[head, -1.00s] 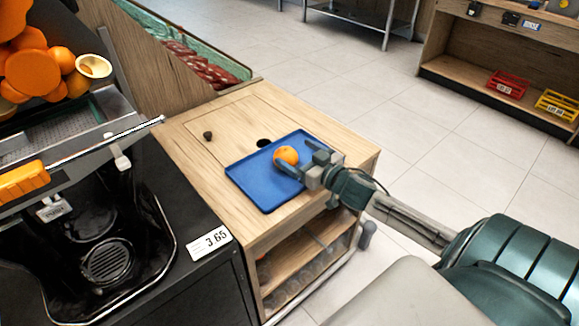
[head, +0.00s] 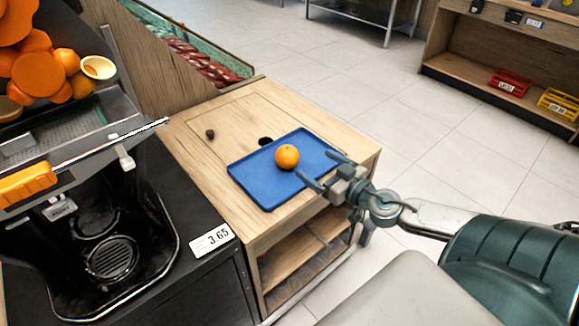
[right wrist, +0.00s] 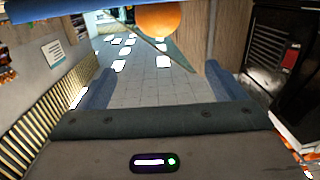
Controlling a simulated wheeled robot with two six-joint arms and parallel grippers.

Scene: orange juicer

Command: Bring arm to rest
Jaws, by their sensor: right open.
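My right gripper (head: 324,171) is open and empty at the right edge of the blue tray, its fingers pointing left toward the tray. An orange (head: 287,156) rests on the blue tray (head: 256,189), apart from the fingers. In the right wrist view the orange (right wrist: 159,19) shows at the top, beyond the two spread fingers, with nothing between them. My left gripper is not in the head view.
The tray lies on a wooden cabinet (head: 205,128). The black juicer (head: 105,225) stands at the left with several oranges (head: 40,74) above it. Open tiled floor (head: 400,110) lies behind and right of the cabinet. A shelf with a red basket (head: 510,82) is at the far right.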

